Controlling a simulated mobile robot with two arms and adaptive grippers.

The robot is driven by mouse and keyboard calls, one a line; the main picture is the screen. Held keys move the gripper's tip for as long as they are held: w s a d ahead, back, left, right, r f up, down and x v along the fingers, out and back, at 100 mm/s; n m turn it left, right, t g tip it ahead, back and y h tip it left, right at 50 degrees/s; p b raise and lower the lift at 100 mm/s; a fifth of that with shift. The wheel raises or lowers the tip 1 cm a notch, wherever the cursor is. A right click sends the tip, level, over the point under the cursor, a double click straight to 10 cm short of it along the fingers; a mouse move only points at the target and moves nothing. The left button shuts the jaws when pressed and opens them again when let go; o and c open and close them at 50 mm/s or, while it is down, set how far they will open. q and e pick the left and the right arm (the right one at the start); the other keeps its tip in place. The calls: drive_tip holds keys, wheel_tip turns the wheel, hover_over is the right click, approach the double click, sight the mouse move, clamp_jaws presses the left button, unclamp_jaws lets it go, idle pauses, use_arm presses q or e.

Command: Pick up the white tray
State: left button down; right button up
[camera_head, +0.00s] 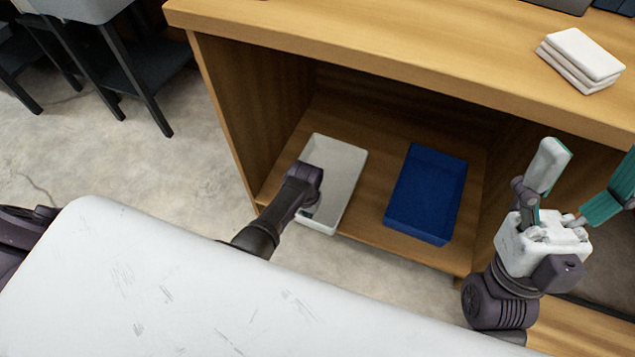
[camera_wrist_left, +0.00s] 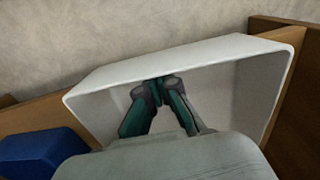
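The white tray (camera_head: 345,165) sits on the low wooden shelf, its near end at the shelf's front edge. My left gripper (camera_head: 308,211) reaches down at the tray's near end, mostly hidden behind my own wrist. In the left wrist view, the left gripper's fingers (camera_wrist_left: 161,82) come together at the rim of the tray (camera_wrist_left: 110,82). I cannot tell whether a wall of the tray is between the fingertips. My right gripper (camera_head: 592,165) is open and empty, its fingers spread wide, at the right of the head view.
A blue tray (camera_head: 427,238) lies to the right of the white one on the shelf; it also shows in the left wrist view (camera_wrist_left: 38,152). The wooden cabinet (camera_head: 390,45) has a top above and a side panel at left. White stacked items (camera_head: 583,54) lie on top.

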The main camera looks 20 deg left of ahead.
use_arm(q)
drive_tip(key=s+p, duration=0.1)
drive_tip(key=s, duration=0.2)
drive_tip(key=shift+p, duration=0.35)
use_arm(e)
drive_tip(key=w+a+f+g+h, duration=0.1)
drive_tip(key=w+f+g, duration=0.1)
drive_tip(key=w+g, duration=0.2)
drive_tip(key=w, duration=0.2)
drive_tip(key=shift+w+f+g, duration=0.25)
drive_tip(key=shift+w+g, duration=0.1)
drive_tip(key=shift+g, duration=0.05)
drive_tip(key=shift+a, duration=0.1)
